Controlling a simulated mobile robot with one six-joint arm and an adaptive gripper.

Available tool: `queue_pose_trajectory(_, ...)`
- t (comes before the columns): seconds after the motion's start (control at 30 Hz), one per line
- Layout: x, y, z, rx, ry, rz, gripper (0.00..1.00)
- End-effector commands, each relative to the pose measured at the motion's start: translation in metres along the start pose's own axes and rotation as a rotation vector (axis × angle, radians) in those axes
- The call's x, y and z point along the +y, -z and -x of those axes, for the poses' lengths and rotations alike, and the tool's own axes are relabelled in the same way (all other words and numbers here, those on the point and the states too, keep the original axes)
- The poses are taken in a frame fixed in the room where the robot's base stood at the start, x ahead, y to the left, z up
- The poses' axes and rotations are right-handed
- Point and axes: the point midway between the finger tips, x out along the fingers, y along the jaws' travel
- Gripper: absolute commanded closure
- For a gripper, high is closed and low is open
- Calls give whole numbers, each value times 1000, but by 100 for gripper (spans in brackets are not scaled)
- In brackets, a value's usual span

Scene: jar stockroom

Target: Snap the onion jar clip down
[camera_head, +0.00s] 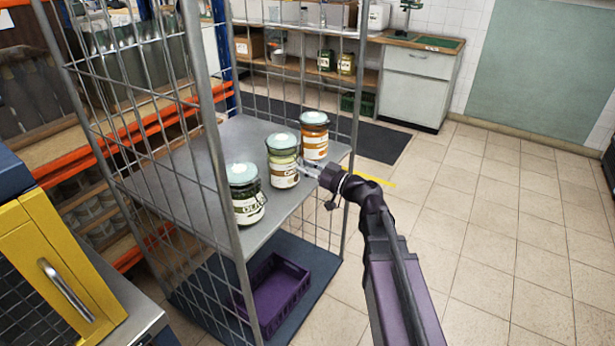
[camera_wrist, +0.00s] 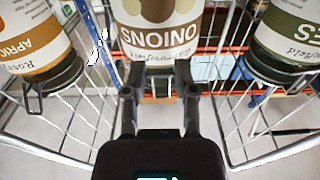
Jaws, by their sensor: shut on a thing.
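The onion jar (camera_head: 284,172) is the middle of three jars in a row on the grey shelf of a wire cage trolley. It stands upright with a pale lid. In the wrist view the onion jar (camera_wrist: 158,40) appears upside down, its label reading ONIONS, straight ahead of the fingers. My gripper (camera_head: 308,170) reaches in from the right at the jar's side. In the wrist view my gripper (camera_wrist: 160,82) has its fingertips close together at the jar's lid end, shut on the wire clip there. The fingertips hide most of the clip.
The olive jar (camera_head: 246,200) stands nearer on the shelf (camera_head: 190,178), and the apricot jar (camera_head: 314,143) stands farther back. Both are close to the onion jar. Wire mesh and posts flank the shelf. A purple crate (camera_head: 275,292) sits below. The tiled floor at right is clear.

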Motion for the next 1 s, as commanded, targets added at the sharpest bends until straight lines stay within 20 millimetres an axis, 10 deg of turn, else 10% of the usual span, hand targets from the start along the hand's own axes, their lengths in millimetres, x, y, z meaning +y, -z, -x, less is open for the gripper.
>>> queue_pose_trajectory(0.8,1,-3,-3,108,-2,-1,100)
queue_pose_trajectory(0.83,1,-3,-3,108,-2,-1,61)
queue_pose_trajectory(0.93,1,-3,-3,108,-1,-1,31)
queue_pose_trajectory(1.0,0,-3,-3,107,-1,-1,29)
